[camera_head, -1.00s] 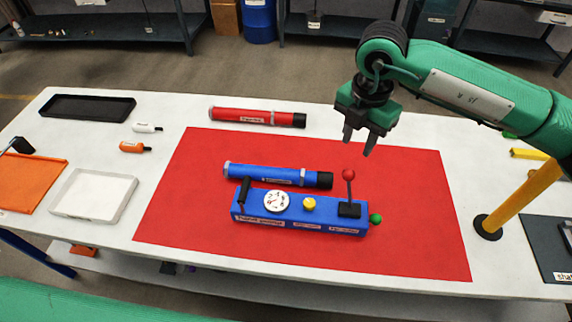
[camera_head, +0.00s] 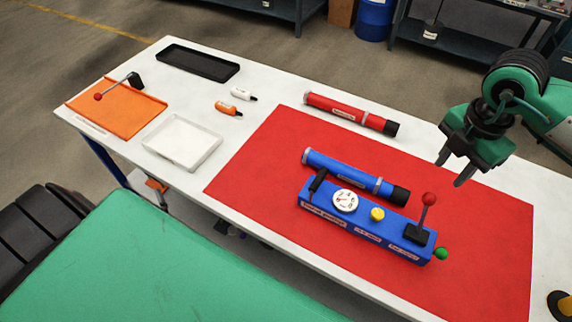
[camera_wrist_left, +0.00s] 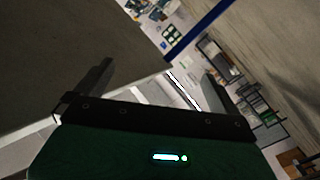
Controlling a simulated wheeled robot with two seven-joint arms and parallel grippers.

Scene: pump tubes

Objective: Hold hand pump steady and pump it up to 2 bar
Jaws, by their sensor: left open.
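The blue hand pump box (camera_head: 335,215) lies on the red mat (camera_head: 262,165). It has a white dial gauge (camera_head: 345,200), a yellow button (camera_head: 377,214), a black handle (camera_head: 317,184), an upright lever with a red knob (camera_head: 429,199) and a green end knob (camera_head: 441,254). A blue tube (camera_head: 345,172) with a black end lies along its far side. The gauge reading is too small to tell. My right gripper (camera_head: 453,168) is open and empty above the mat, beyond the lever. My left gripper (camera_wrist_left: 157,72) shows only in the left wrist view, open and empty.
A red tube (camera_head: 345,112) lies behind the mat. An orange bottle (camera_head: 229,108), a white bottle (camera_head: 243,93), a white tray (camera_head: 181,142), a black tray (camera_head: 198,62) and an orange board (camera_head: 117,110) occupy the table's left part. The mat's near left area is clear.

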